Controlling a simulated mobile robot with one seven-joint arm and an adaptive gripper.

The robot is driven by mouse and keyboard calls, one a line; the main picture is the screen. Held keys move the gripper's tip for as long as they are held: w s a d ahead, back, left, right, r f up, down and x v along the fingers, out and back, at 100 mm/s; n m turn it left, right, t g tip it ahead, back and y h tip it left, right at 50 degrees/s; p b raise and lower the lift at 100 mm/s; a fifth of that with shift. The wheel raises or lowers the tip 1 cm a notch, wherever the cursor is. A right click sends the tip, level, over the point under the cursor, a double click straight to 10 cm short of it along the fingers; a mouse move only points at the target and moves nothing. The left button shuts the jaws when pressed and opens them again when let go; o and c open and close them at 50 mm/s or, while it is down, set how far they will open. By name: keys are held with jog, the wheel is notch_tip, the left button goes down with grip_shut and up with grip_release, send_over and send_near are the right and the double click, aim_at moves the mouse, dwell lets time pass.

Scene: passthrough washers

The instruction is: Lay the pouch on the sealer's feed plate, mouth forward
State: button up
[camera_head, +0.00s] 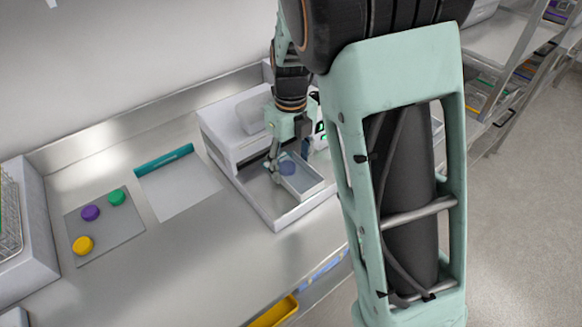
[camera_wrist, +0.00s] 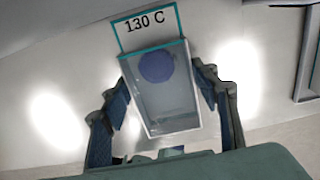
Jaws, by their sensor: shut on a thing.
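The pouch (camera_head: 304,183) is a clear grey rectangle with a blue disc (camera_head: 287,168) inside. It is over the feed plate (camera_head: 262,207) of the white sealer (camera_head: 222,132) in the head view; I cannot tell whether it touches the plate. My gripper (camera_head: 274,162) is shut on the pouch. In the wrist view the pouch (camera_wrist: 168,105) lies between the two fingers of my gripper (camera_wrist: 165,92), its blue disc (camera_wrist: 157,67) near the teal-edged end. That end meets a teal-framed label reading "130 C" (camera_wrist: 145,28). My arm hides part of the sealer in the head view.
A grey mat (camera_head: 108,238) holds purple (camera_head: 90,213), green (camera_head: 116,197) and yellow (camera_head: 83,245) discs at left. A pale sheet with a teal strip (camera_head: 164,160) lies between mat and sealer. A white box with a wire rack (camera_head: 30,225) stands far left. The front counter is clear.

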aim_at(290, 167)
jog(key=shift+f, duration=0.1)
jog(key=o, duration=1.1)
notch_tip(290, 167, up, 12)
jog(key=shift+r+p, duration=0.2)
jog(key=shift+p, duration=0.25)
jog(key=shift+a, duration=0.1)
